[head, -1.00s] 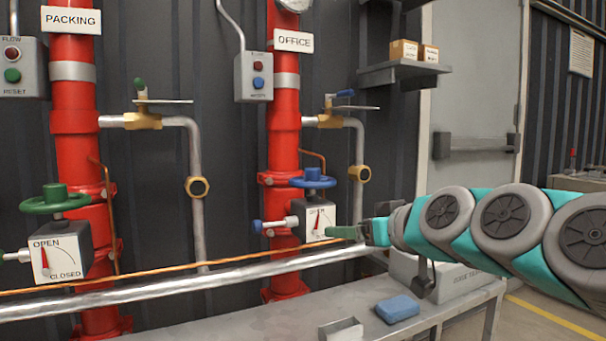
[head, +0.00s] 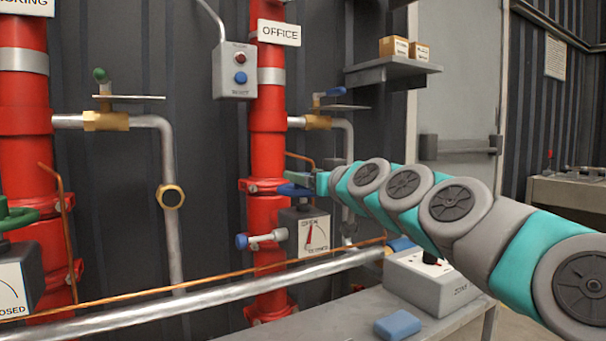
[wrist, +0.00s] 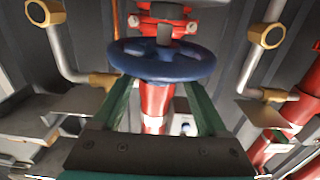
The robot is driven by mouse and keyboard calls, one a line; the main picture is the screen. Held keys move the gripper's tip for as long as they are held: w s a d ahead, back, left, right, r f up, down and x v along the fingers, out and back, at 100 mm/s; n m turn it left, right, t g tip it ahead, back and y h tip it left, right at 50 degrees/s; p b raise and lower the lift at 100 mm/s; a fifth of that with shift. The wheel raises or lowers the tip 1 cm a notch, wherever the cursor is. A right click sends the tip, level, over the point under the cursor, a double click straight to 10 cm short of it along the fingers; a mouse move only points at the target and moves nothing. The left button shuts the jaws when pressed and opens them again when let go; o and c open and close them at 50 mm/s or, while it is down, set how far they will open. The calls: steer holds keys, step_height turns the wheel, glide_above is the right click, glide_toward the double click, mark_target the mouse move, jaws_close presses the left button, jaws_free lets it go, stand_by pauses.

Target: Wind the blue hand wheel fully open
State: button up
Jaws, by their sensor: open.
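The blue hand wheel (head: 294,190) sits on the valve of the red OFFICE riser. It shows as a full ring in the wrist view (wrist: 165,60). My gripper (head: 312,183) is at the wheel's right side in the head view and covers part of it. In the wrist view my gripper (wrist: 160,95) has its two green fingers apart, reaching toward the near rim with the rim across their tips. I cannot tell whether they touch it. Below the wheel, the grey indicator box (head: 313,234) has a white dial with a red needle pointing nearly straight up; its lettering is too blurred to read surely.
A silver pipe (head: 180,310) and a thin copper line (head: 150,295) run across below the valve. A brass valve with a blue handle (head: 318,121) is above right. A green hand wheel (head: 15,218) is at far left. A blue sponge (head: 397,325) lies on the bench.

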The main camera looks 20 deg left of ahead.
steer(key=shift+x, duration=0.8)
steer(key=shift+c, duration=0.4)
jaws_close()
